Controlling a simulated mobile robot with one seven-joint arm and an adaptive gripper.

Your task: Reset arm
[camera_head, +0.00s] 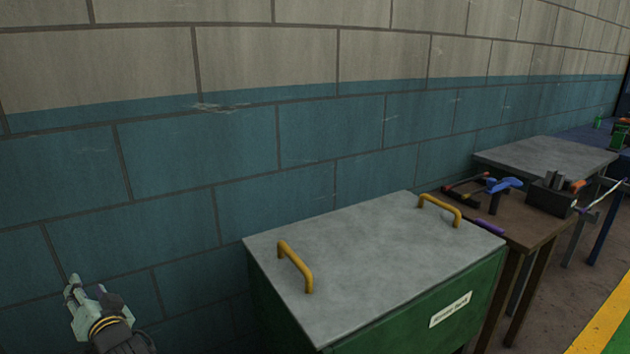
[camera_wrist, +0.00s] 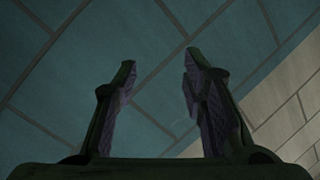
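My gripper (camera_head: 72,288) shows at the lower left of the head view, to the left of the green cabinet and in front of the blue-painted lower wall. It is apart from the cabinet. In the wrist view my gripper (camera_wrist: 158,80) has its two fingers spread wide with only wall between them. It is open and empty. Most of my arm is below the picture edge and hidden.
A green cabinet (camera_head: 437,314) with a grey lid (camera_head: 370,260) and two yellow handles stands at the centre. To its right is a brown table (camera_head: 520,222) with tools, then a grey-topped table (camera_head: 545,154). The block wall (camera_head: 200,165) runs behind.

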